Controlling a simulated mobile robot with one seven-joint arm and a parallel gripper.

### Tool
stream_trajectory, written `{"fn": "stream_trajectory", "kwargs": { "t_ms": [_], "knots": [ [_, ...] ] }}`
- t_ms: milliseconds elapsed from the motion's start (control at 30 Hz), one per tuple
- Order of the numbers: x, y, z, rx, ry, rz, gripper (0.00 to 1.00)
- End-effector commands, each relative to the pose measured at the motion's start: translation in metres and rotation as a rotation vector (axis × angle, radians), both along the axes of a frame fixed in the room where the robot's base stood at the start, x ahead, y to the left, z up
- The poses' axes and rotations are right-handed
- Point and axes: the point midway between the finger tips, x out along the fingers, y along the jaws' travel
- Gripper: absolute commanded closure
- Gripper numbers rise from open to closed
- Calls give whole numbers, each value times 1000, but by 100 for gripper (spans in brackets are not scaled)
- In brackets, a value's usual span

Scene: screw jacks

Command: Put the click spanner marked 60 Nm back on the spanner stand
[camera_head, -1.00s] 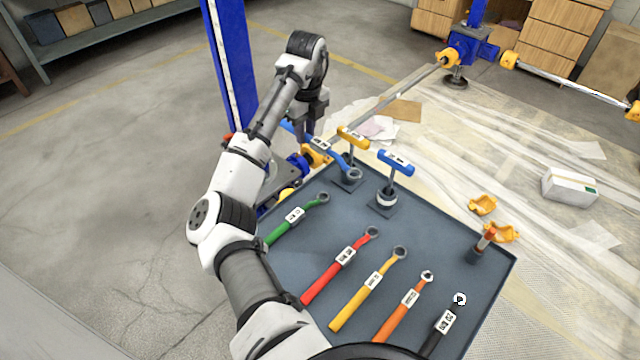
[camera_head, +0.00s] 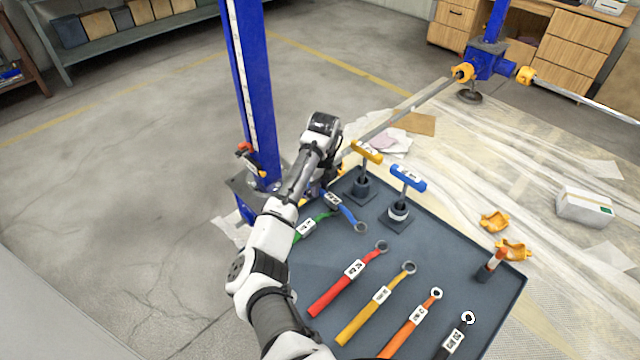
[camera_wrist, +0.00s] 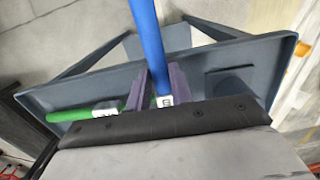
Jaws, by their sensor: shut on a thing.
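A blue spanner (camera_head: 347,215) with a white label (camera_head: 332,201) is in my gripper; its marking is too small to read. Its ring end points towards the lower right in the head view, over the grey-blue stand top (camera_head: 430,258). In the wrist view, the purple fingers of my gripper (camera_wrist: 157,85) sit on either side of the blue handle (camera_wrist: 146,35). In the head view my arm partly hides the gripper and the rest of the handle. I cannot tell whether the spanner touches the stand. A green spanner (camera_head: 310,227) lies close beside it.
Red (camera_head: 350,275), yellow (camera_head: 375,303), orange (camera_head: 412,322) and black (camera_head: 455,338) spanners lie in a row on the stand. Yellow (camera_head: 366,152) and blue (camera_head: 407,178) T-handled tools stand upright behind. A blue column (camera_head: 252,90) rises beyond my arm.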

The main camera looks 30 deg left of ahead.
Motion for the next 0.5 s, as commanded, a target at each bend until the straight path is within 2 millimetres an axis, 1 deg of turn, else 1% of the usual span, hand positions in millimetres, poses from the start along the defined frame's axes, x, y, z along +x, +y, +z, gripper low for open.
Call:
{"fn": "stream_trajectory", "kwargs": {
  "t_ms": [200,467,500],
  "knots": [
    [1,1,1,1,-3,0,100],
    [1,0,-7,0,-2,1,100],
    [0,0,-7,1,-1,1,75]
  ]
}}
